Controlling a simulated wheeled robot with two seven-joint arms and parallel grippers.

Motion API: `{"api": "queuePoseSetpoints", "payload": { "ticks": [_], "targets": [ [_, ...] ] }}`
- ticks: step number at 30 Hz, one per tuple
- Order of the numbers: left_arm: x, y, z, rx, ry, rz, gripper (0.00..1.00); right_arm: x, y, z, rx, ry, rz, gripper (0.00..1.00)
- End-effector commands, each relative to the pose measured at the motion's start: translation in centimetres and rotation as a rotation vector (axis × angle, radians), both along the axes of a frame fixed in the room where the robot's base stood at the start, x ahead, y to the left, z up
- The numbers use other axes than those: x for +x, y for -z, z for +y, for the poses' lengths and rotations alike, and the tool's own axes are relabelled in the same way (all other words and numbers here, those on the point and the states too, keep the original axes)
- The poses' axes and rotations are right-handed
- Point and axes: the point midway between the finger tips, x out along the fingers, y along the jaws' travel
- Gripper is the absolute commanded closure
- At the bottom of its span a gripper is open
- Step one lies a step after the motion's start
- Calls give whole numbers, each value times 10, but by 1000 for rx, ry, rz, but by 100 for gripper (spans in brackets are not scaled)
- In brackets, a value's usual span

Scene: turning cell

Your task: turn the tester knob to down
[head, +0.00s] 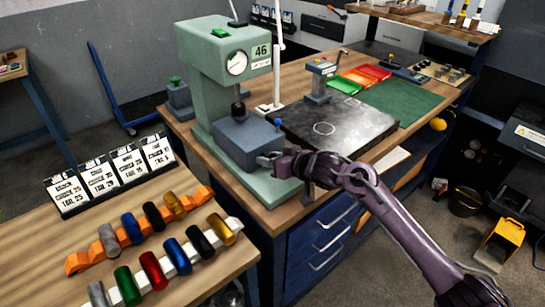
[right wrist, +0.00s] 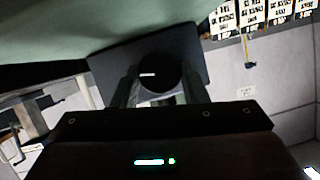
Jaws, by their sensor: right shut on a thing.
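The green tester (head: 202,75) stands on the workbench, with a round dial gauge and the number 46 on its head. A dark grey-blue block (head: 240,140) sits low on its base. My right gripper (head: 264,159) is at the block's right-hand side, and it hides the knob in the head view. In the right wrist view the round black knob (right wrist: 160,76) is in front of the block's dark plate (right wrist: 108,62). The fingers of the right gripper (right wrist: 157,92) are shut on it, one on each side. A short white mark on the knob points left in that view. My left gripper is out of view.
A dark flat plate (head: 340,122) lies right of the tester, with a small grey stand (head: 319,82) behind it. A side table (head: 65,240) at lower left holds coloured cylinders in racks and label cards (head: 113,172). Open floor shows at right.

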Motion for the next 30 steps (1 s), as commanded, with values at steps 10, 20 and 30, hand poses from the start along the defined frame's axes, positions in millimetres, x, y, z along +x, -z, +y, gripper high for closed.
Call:
{"api": "queuePoseSetpoints", "payload": {
  "ticks": [10,20,30],
  "targets": [
    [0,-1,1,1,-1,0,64,-1,1,1,-43,-1,-29,83],
    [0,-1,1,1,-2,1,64,-1,1,1,-42,-1,-28,54],
    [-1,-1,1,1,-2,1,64,0,0,0,-41,0,-30,40]
  ]
}}
